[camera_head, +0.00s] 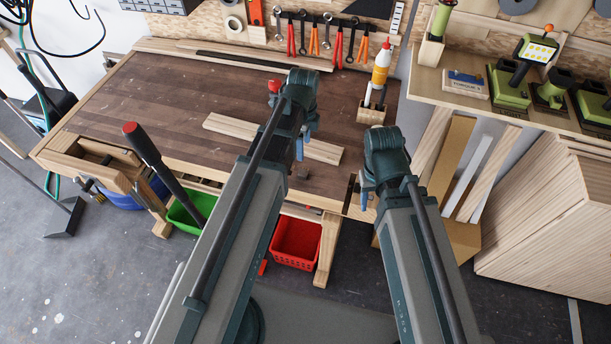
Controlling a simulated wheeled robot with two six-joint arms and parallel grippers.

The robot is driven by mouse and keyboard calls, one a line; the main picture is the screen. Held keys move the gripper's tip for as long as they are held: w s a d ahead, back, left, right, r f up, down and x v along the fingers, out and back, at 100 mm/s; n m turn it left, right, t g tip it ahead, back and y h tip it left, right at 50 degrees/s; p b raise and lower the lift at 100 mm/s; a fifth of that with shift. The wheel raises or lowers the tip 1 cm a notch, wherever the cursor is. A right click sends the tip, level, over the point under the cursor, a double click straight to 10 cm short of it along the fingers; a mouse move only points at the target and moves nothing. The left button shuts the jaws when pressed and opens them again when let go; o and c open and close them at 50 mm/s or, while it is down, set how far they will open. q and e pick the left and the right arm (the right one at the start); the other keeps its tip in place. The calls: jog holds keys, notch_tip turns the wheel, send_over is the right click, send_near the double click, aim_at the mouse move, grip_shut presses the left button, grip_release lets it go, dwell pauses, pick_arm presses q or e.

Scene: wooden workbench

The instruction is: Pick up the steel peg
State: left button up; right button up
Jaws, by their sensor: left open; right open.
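I cannot make out a steel peg for certain. A small dark block-like piece (303,173) lies near the front edge of the bench, just below the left gripper in the picture; it is too small to identify. My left gripper (302,148) is open above the bench, near a pale wooden board (232,126) that my arm partly covers. My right gripper (364,197) is open at the bench's front right corner, apart from any object I can see.
The dark workbench top (160,100) is mostly clear on the left. A glue bottle (381,64) stands in a wooden holder (371,113) at the back right. Tools hang behind. A red basket (296,242) and green bin (190,211) sit below the front edge.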

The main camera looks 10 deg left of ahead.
pick_arm(q)
jog(key=b, duration=0.8)
send_over(303, 172)
jog(key=f, duration=0.8)
jog(key=shift+s+d+f, duration=0.2)
jog(key=shift+d, duration=0.05)
jog(key=f+b, duration=0.5)
jog(key=shift+w+a+f, duration=0.15)
jog(key=shift+a+f, duration=0.05)
jog(key=shift+a, duration=0.05)
jog(key=shift+r, duration=0.1)
grip_shut()
